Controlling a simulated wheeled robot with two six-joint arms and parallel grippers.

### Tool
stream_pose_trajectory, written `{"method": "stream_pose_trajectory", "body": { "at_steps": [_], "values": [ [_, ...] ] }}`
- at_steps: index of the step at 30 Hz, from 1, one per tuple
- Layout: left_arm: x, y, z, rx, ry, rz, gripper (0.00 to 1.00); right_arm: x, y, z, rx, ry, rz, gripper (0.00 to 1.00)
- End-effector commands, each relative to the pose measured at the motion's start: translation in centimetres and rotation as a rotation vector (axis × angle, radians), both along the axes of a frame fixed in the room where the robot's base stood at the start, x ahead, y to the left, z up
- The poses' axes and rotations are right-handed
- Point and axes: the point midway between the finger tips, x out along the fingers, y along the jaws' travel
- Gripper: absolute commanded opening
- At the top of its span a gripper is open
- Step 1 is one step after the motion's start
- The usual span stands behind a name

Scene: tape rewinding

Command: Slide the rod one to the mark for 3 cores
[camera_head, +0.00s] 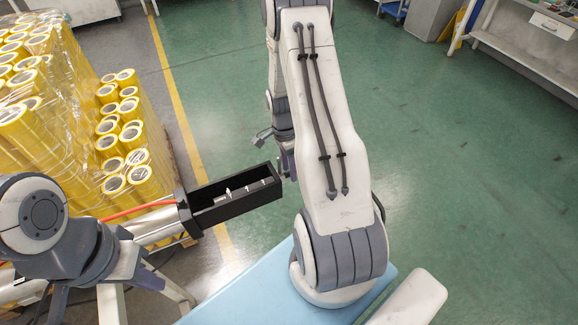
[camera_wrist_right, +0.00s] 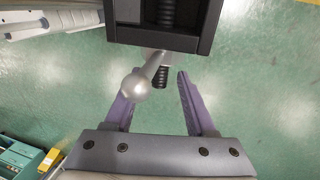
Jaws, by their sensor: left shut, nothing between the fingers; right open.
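A black open-topped housing (camera_head: 235,198) with pale marks inside sits at the end of a silver cylinder (camera_head: 153,227). In the right wrist view, a silver rod with a ball end (camera_wrist_right: 136,86) sticks out of the housing (camera_wrist_right: 160,35), beside a dark coil. My right gripper (camera_wrist_right: 158,88) is open, with its purple fingers on either side of the rod; the ball is nearer the left-hand finger. In the head view, my right gripper (camera_head: 287,172) is at the housing's far right end, partly hidden by my arm. My left gripper (camera_head: 156,280) is shut and empty at lower left.
Wrapped stacks of yellow tape rolls (camera_head: 120,130) stand at the left, behind the cylinder. A light blue surface (camera_head: 255,292) is at the bottom. A white bench (camera_head: 540,65) is at the far right. The green floor on the right is clear.

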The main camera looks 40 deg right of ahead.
Motion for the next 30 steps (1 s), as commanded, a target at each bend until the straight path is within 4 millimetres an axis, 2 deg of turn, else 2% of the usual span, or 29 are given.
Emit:
{"method": "stream_pose_trajectory", "body": {
  "at_steps": [3, 4, 8, 9, 30],
  "values": [
    [0.00, 0.00, -0.02, 0.000, 0.000, 0.000, 0.00, 0.00, 0.00, 0.00, 0.000, 0.000, 0.000, 0.56],
    [0.00, 0.00, -0.02, 0.000, 0.000, 0.000, 0.00, 0.00, 0.00, 0.01, 0.000, 0.000, 0.000, 0.52],
    [0.00, 0.00, -0.02, 0.000, 0.000, 0.000, 0.00, 0.01, 0.01, 0.02, 0.000, 0.000, 0.000, 0.02],
    [0.00, 0.00, -0.02, 0.000, 0.000, 0.000, 0.00, 0.01, 0.01, 0.03, 0.000, 0.000, 0.000, 0.00],
    [0.00, 0.00, -0.01, 0.000, 0.000, 0.000, 0.00, 0.03, 0.00, 0.09, 0.000, 0.000, 0.001, 0.00]
  ]
}}
